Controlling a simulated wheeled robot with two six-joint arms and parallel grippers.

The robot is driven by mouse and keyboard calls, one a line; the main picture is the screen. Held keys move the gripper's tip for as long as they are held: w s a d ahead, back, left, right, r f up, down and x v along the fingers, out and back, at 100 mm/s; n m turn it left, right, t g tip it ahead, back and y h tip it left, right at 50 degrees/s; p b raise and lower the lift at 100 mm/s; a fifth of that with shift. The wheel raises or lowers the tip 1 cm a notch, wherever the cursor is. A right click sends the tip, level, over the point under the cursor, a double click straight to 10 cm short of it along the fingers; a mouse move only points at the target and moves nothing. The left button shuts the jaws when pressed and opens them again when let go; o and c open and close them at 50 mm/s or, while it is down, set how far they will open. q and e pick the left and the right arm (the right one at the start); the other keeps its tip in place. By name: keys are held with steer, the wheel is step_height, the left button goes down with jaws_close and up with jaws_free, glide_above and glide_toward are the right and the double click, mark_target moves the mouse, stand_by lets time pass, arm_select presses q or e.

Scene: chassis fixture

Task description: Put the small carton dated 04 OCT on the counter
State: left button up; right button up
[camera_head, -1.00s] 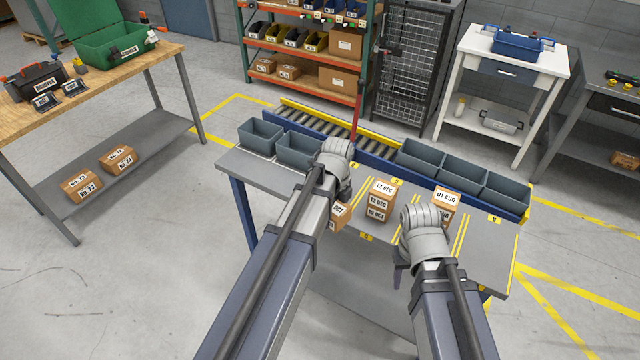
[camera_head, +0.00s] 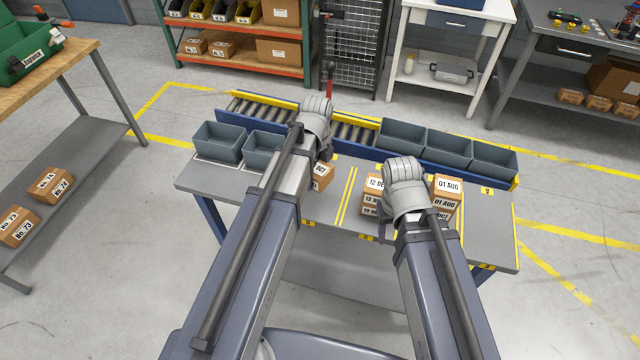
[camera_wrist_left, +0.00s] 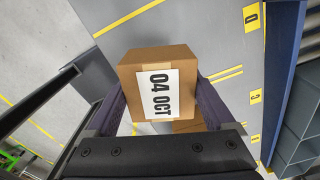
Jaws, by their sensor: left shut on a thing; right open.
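The small carton dated 04 OCT (camera_wrist_left: 157,88) is a brown box with a white label, seen large in the left wrist view. My left gripper (camera_wrist_left: 163,103) is shut on it, one dark finger on each side. In the head view, a carton (camera_head: 320,177) with only OCT readable shows under my left wrist, apparently this one; whether it touches the table is unclear. My right gripper (camera_head: 386,228) is open beside the stacked cartons, its fingertips partly hidden. No surface is marked as the counter; the grey table (camera_head: 290,213) with yellow stripes lies below.
Cartons labelled 12 DEC (camera_head: 374,183) and 01 AUG (camera_head: 447,187) top stacks on the table. Grey bins (camera_head: 219,142) stand at the back left, others (camera_head: 449,148) at the back right, around a roller conveyor (camera_head: 262,112). A white workbench (camera_head: 488,25) stands behind.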

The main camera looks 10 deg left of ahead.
mark_target(318, 168)
arm_select(q)
step_height(318, 168, up, 3)
steer(key=n+p, duration=0.2)
steer(key=n, duration=0.1)
steer(key=shift+w+r+p, duration=0.15)
steer(key=shift+r+p, duration=0.05)
steer(key=shift+p, duration=0.2)
steer(key=shift+r+n, duration=0.15)
steer(key=shift+n, duration=0.15)
steer(key=shift+f+b, duration=0.35)
steer(key=shift+f, duration=0.15)
step_height(318, 168, down, 6)
steer(key=b, duration=0.5)
steer(key=shift+r, duration=0.2)
steer(key=shift+b, duration=0.35)
step_height(318, 168, down, 4)
steer(key=b, duration=0.3)
steer(key=shift+r, duration=0.15)
